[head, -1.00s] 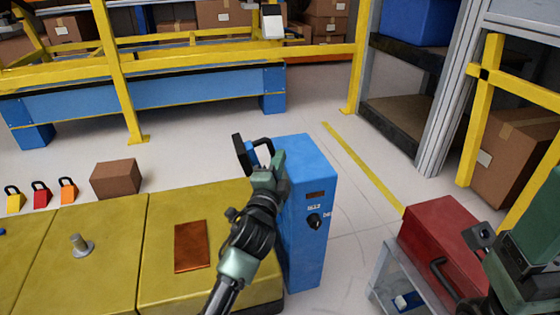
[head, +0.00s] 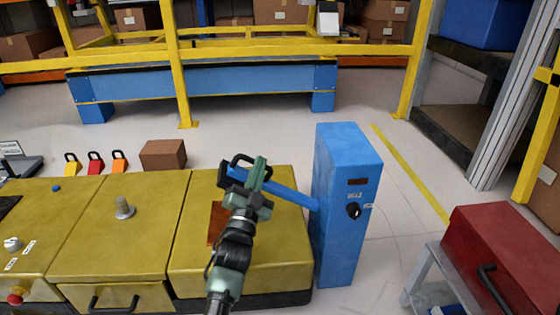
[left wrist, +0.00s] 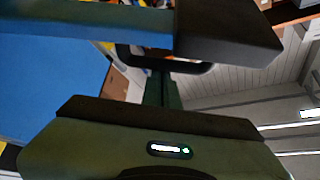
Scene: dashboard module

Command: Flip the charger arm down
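The blue charger arm (head: 288,192) reaches out to the left from the side of the blue charger post (head: 336,235). It lies nearly level over the yellow cabinet top, with a black loop handle (head: 236,161) near its outer end. My left gripper (head: 256,176) is at the outer part of the arm, close to the handle. In the left wrist view the black finger pads stand apart, with the black handle (left wrist: 190,68) showing behind the gap. Contact with the arm is hard to tell. My right gripper is out of view.
The yellow cabinet (head: 115,235) has a metal knob (head: 124,208) and a copper plate partly hidden behind my left arm. A brown box (head: 163,154) and padlocks (head: 95,163) are behind it. A red toolbox (head: 500,260) stands at right.

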